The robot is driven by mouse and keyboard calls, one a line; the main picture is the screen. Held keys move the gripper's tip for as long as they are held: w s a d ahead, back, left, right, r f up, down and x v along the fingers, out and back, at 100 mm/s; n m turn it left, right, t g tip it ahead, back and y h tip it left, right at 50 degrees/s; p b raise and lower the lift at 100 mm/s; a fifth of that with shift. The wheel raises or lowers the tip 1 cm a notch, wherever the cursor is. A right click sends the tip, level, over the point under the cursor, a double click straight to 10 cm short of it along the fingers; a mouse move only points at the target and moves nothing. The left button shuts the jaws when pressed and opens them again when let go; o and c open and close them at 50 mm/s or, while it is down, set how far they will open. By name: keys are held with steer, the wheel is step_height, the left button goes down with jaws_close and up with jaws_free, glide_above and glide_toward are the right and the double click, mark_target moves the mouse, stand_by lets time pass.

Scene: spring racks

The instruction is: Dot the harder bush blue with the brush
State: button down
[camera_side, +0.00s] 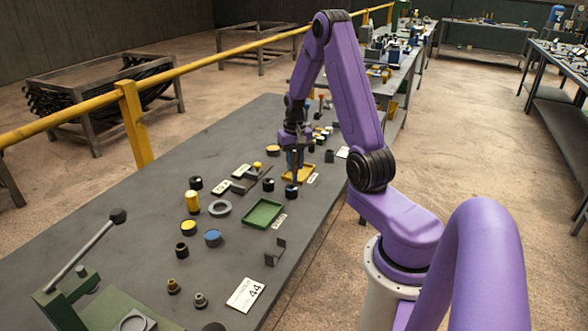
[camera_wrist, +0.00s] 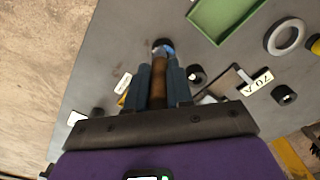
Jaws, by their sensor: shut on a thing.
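My gripper (camera_side: 294,152) is shut on the brown handle of the brush (camera_wrist: 158,75), pointing down over the table. Below it a short dark round piece with blue on top (camera_side: 291,191) stands on the table. In the wrist view this piece (camera_wrist: 162,46) lies at the far end of the brush; I cannot tell whether the tip touches it. A black bush (camera_side: 268,184) stands just left of it, and another (camera_side: 196,183) farther left. A blue-topped pot (camera_side: 213,238) stands nearer the front. Which bush is harder cannot be seen.
A green tray (camera_side: 277,204) and a yellow tray (camera_side: 312,172) lie near the brush. A grey ring (camera_side: 220,208), a yellow can (camera_side: 192,202), label cards (camera_side: 245,294) and a lever press (camera_side: 70,300) stand around.

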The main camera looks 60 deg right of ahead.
steer(key=shift+r, duration=2.05)
